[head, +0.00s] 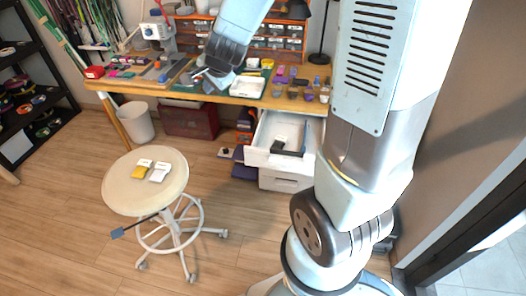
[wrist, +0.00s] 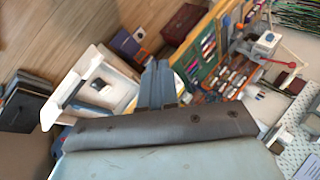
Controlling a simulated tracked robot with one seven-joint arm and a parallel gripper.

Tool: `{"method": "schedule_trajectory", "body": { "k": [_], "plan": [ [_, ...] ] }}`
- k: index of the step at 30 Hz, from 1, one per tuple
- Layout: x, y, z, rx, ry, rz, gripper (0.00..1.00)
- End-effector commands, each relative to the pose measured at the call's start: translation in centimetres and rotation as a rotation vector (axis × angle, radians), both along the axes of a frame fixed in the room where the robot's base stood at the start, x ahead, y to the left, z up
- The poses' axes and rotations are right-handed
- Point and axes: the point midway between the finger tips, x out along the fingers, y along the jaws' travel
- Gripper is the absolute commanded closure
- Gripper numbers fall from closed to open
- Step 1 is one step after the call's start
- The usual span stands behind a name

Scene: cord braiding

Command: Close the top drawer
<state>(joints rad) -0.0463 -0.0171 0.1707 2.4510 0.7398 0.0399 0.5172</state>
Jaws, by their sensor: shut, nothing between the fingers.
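The white top drawer (head: 278,162) stands pulled out under the right part of the desk, with a few dark and light items inside. It also shows as an open white box at left in the wrist view (wrist: 62,103). My gripper (head: 197,74) is shut and empty, above the desk's front area and left of the drawer in the head view. In the wrist view its two fingers (wrist: 157,70) are together, pointing away from the camera, with the drawer to their left. The fingers appear apart from the drawer.
The wooden desk (head: 150,89) carries tools, small parts and a white tray (head: 247,87). A round stool (head: 125,190) with small packets stands at front left. A white bin (head: 136,122) and a dark red chest (head: 188,120) stand below the desk. Floor before the drawer is clear.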

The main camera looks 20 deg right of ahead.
Motion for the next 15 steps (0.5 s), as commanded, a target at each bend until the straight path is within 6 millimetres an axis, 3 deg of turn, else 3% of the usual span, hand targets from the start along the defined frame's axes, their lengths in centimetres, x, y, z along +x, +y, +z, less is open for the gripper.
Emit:
{"method": "schedule_trajectory", "body": {
  "k": [3,8,15],
  "plan": [
    [1.8,-1.1,-3.8,0.014,0.028,-0.162,1.0],
    [2.5,-1.5,-9.0,0.016,0.075,-0.365,1.0],
    [1.5,-4.0,-16.9,-0.045,0.143,-0.695,1.0]
  ]
}}
